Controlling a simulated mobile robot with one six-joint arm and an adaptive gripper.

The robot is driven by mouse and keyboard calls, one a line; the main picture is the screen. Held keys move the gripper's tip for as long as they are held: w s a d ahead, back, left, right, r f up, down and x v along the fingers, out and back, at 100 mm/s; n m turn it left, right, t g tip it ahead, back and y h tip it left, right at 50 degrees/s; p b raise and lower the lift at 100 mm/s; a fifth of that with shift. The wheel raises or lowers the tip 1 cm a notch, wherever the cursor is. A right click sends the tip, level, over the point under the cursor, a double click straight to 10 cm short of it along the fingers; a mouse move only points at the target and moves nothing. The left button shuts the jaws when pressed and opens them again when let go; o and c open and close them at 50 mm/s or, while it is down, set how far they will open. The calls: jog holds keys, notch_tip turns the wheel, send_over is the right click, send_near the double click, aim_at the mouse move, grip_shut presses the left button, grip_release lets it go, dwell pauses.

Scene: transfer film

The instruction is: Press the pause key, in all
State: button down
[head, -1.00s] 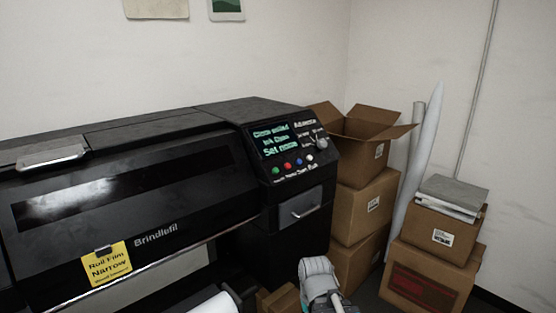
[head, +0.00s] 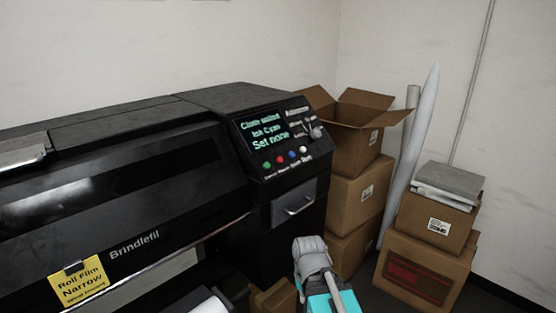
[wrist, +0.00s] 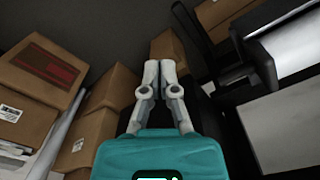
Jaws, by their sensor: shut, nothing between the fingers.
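The control panel (head: 286,138) is on the right end of the black printer. Its screen (head: 263,132) reads what looks like "Clean waited, Ink Cyan, Set none". Below the screen is a row of coloured keys: green (head: 267,166), red (head: 280,162), blue (head: 292,156) and white (head: 304,150). Their small labels are too blurred to read surely, so I cannot tell which is pause. A knob (head: 315,131) sits to the right. My arm's grey and teal end shows low in the head view, below and apart from the panel. In the wrist view my gripper (wrist: 160,66) is shut and empty, pointing toward the floor and boxes.
A drawer with a handle (head: 299,206) is below the panel. Stacked cardboard boxes (head: 357,198) and white rolls (head: 412,150) stand to the right. A yellow sign (head: 77,283) hangs on the printer front. The space before the panel is clear.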

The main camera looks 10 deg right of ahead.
aim_at(280, 160)
jog(key=w+a+r+m+t+y+p, duration=0.3)
jog(key=w+r+y+p, duration=0.5)
jog(key=w+r+p, duration=0.7)
jog(key=w+d+r+m+t+y+p, duration=0.2)
jog(key=w+r, duration=0.3)
jog(key=r, duration=0.6)
jog(key=w+d+r+m+t+y+p, duration=0.2)
jog(key=w+d+r+m+y+p, duration=0.1)
jog(key=r, duration=0.7)
jog(key=w+d+y, duration=0.1)
jog(key=w+y, duration=0.1)
jog(key=shift+w+d+r+m, duration=0.3)
jog(key=shift+w+d+r, duration=0.1)
jog(key=shift+f, duration=0.15)
jog(key=shift+w+a+f+b, duration=0.6)
jog(key=shift+w+f+b, duration=0.2)
jog(key=shift+f+b, duration=0.2)
jog(key=shift+w+a+f+b, duration=0.65)
jog(key=shift+w+f+b, duration=0.2)
jog(key=shift+f+b, duration=0.15)
jog(key=shift+w+a+f+b, duration=0.6)
jog(key=shift+w+f+b, duration=0.2)
jog(key=shift+f+b, duration=0.2)
jog(key=shift+w+f, duration=0.15)
jog(key=shift+w+a+f+b, duration=0.15)
jog(key=shift+b, duration=0.15)
